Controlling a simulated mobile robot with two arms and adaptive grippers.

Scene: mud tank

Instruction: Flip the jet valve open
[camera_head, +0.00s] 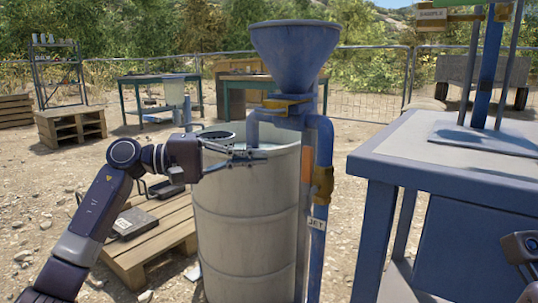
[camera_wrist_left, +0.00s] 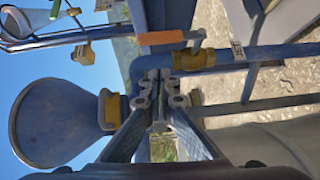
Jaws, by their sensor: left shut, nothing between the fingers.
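The jet valve (camera_head: 321,182) is an orange handle and brass-coloured body on the blue vertical pipe, above a white JET label (camera_head: 317,224). In the left wrist view, which is turned sideways, the orange handle (camera_wrist_left: 160,37) lies along the pipe, beside the yellow valve body (camera_wrist_left: 196,60). My left gripper (camera_head: 262,158) is shut and empty at the drum's rim, left of the pipe and slightly higher than the valve. Its closed fingertips (camera_wrist_left: 160,108) show in the wrist view, apart from the handle.
A blue hopper (camera_head: 294,50) stands over the pale drum (camera_head: 247,225), with blue pipes around it. A blue table (camera_head: 450,150) stands close on the right. A wooden pallet (camera_head: 160,240) lies left of the drum. Open gravel lies between the drum and the blue table.

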